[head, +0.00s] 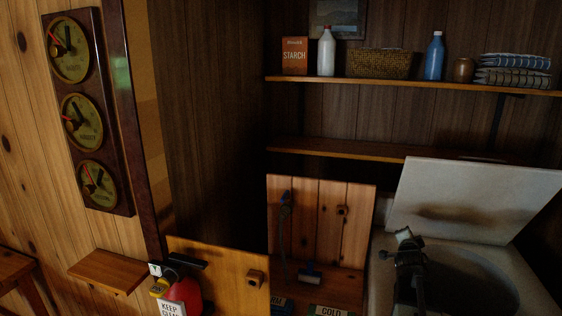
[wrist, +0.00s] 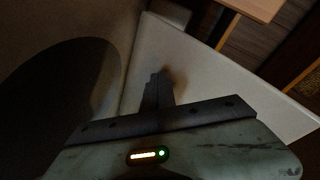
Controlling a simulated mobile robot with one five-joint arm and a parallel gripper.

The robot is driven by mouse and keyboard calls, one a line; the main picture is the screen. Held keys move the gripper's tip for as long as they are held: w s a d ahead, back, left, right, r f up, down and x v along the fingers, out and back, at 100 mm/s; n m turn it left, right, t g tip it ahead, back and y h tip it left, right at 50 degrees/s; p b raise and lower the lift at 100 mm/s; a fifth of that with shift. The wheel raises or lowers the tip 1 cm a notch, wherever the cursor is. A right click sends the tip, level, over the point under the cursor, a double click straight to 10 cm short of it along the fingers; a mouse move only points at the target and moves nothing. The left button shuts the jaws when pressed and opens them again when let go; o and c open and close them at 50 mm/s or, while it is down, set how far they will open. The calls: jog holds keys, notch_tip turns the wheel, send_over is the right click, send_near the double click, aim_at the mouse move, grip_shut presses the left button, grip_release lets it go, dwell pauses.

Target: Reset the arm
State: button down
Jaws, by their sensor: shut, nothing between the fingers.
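My gripper (head: 405,238) is shut and empty in the lower right of the head view. It stands in front of a pale chest-like unit (head: 540,290) with a round dark opening and a raised lid (head: 470,195). In the wrist view my gripper (wrist: 158,78) shows as two dark fingers together, with the pale lid (wrist: 215,85) behind them and a dark round shape at left. Nothing is held. The lower part of my arm is cut off by the bottom edge of the head view.
A wooden panel (head: 345,225) with knobs stands left of the unit, and a lower wooden panel (head: 225,270) with a red item (head: 182,290) is further left. A shelf (head: 420,83) holds a starch box, bottles, a basket and folded cloths. Gauges (head: 80,120) hang on the left wall.

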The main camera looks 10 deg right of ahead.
jog(key=a+f+n+g+y, duration=0.3)
jog(key=a+f+n, duration=0.35)
jog(key=a, duration=0.75)
jog(key=s+a+f+n+g+y, duration=0.2)
jog(key=s+a, duration=0.3)
jog(key=a, duration=0.4)
jog(key=s+a+f+n+g+y, duration=0.2)
jog(key=s+a+f+n+g, duration=0.2)
jog(key=a, duration=0.6)
jog(key=s+a+f+n+g+y, duration=0.1)
jog(key=s+a+f+n+g, duration=0.2)
jog(key=a, duration=0.7)
jog(key=s+f+n, duration=0.2)
jog(key=s, duration=0.2)
jog(key=shift+s+a+y, duration=0.15)
jog(key=shift+s+y, duration=0.25)
jog(key=shift+n, duration=0.25)
